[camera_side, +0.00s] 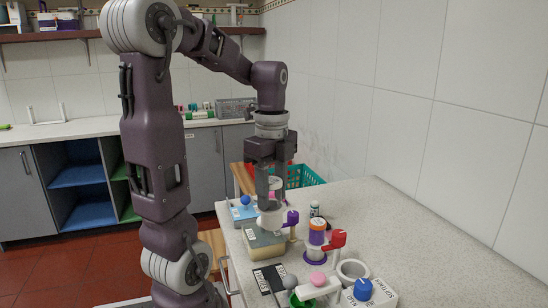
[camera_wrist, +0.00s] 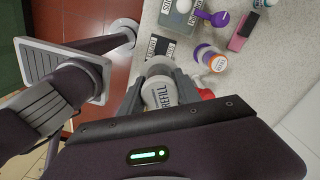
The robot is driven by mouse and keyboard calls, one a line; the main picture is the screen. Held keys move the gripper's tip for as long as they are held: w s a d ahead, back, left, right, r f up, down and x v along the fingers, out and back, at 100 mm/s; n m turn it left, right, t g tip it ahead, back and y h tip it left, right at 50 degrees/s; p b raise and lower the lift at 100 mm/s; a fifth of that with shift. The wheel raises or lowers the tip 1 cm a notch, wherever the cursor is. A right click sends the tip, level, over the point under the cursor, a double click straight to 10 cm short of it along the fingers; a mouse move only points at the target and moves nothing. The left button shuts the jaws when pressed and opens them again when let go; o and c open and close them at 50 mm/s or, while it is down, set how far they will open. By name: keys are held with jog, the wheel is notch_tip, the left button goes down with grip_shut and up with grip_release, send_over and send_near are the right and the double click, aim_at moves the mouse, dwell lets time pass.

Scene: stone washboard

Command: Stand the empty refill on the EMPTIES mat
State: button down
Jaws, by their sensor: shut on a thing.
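My gripper (camera_wrist: 158,78) is shut on a pale grey-white refill (camera_wrist: 160,93), with the word REFILL readable on it in the wrist view. In the side view my gripper (camera_side: 270,203) points down above the block-shaped container area, and its fingers partly hide the refill. A dark mat with white lettering (camera_side: 269,279) lies on the counter nearer the side camera; it appears to be the EMPTIES mat. It also shows in the wrist view (camera_wrist: 160,47), just beyond the fingers. The refill's lower end cannot be clearly told from the white part below the fingers.
The counter's right side is clear.

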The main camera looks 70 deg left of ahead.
aim_at(272, 225)
notch_tip(272, 225, down, 16)
jog(key=shift+r, duration=0.25)
jog(key=c, duration=0.8)
grip_release()
jog(key=shift+o, duration=0.2)
notch_tip(272, 225, up, 7)
jog(key=shift+r, duration=0.15)
jog(key=s+d+r+n+t, duration=0.2)
jog(key=d+r+n, duration=0.3)
jog(key=d, duration=0.3)
jog(key=s+d+r+n+t, duration=0.3)
jog(key=d+r+n, duration=0.1)
jog(key=d+n, duration=0.3)
jog(key=shift+s+d+r+t, duration=0.15)
jog(key=shift+d+r+t, duration=0.2)
jog(key=shift+d, duration=0.75)
